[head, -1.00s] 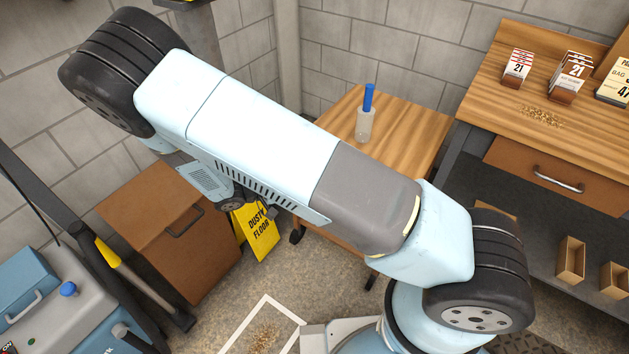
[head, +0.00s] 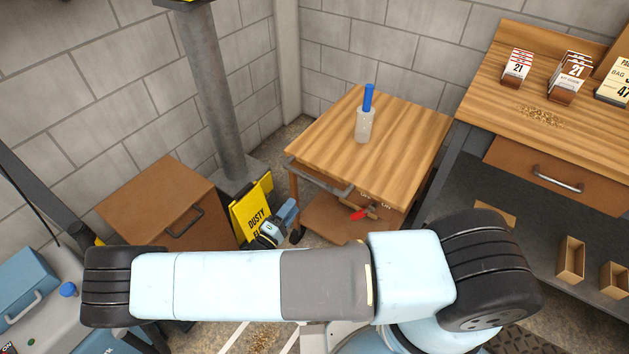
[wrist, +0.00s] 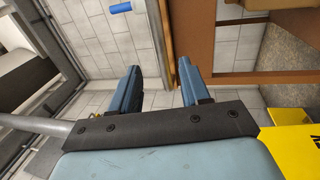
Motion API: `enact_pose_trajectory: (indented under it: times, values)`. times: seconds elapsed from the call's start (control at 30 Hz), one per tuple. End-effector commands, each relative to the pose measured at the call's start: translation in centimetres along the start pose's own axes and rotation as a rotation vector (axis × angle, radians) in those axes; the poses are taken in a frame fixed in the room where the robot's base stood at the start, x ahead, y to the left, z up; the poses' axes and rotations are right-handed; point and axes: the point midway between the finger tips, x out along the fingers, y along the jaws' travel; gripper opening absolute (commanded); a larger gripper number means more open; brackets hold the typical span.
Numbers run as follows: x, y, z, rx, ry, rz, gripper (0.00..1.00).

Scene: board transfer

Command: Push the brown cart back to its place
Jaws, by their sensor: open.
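The brown cart (head: 410,125) has a wood top, a lower shelf, small wheels and a grey push handle (head: 320,179) on its near left side. It stands in the middle of the head view, left of the workbench. My gripper (head: 289,212) is low beside the cart's handle end, in front of the yellow sign. In the wrist view my gripper (wrist: 158,82) has its two blue fingers apart with nothing held between them. A brown part of the cart (wrist: 200,40) shows just beyond the fingertips. I cannot tell whether the fingers touch the cart.
A clear bottle with a blue top (head: 365,120) stands on the cart. Red-handled tools (head: 362,212) lie on its shelf. A yellow floor sign (head: 246,215), grey pillar (head: 213,90) and brown cabinet (head: 150,205) are left. The workbench (head: 490,110) is close on the right.

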Motion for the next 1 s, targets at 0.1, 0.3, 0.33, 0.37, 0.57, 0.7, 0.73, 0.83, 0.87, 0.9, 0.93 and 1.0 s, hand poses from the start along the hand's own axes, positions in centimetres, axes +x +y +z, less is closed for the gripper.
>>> enact_pose_trajectory:
  times: [0.1,0.3,0.33,0.37,0.57,0.7,0.73,0.83,0.87,0.9,0.93,1.0]
  values:
    - [1.8,0.0,0.1,-0.002,-0.004,0.002,0.46]
    - [5.3,0.0,0.1,-0.002,-0.005,0.000,0.46]
    - [5.8,0.0,0.1,-0.001,-0.005,0.000,0.46]
    - [6.3,0.1,0.1,-0.001,-0.004,0.001,0.46]
    - [9.7,0.0,0.1,-0.002,-0.004,0.001,0.46]
    - [11.4,0.0,0.1,-0.001,-0.003,0.001,0.46]
    - [11.7,0.0,0.1,-0.001,-0.003,0.000,0.46]
    - [12.3,0.0,0.1,-0.001,-0.003,-0.001,0.46]
    - [12.5,0.0,0.1,-0.001,-0.003,-0.001,0.46]
    - [12.6,0.0,0.1,-0.001,-0.003,-0.002,0.46]
    - [12.7,0.0,0.1,-0.001,-0.002,-0.002,0.46]
    - [12.8,0.0,0.1,-0.001,-0.002,-0.002,0.46]
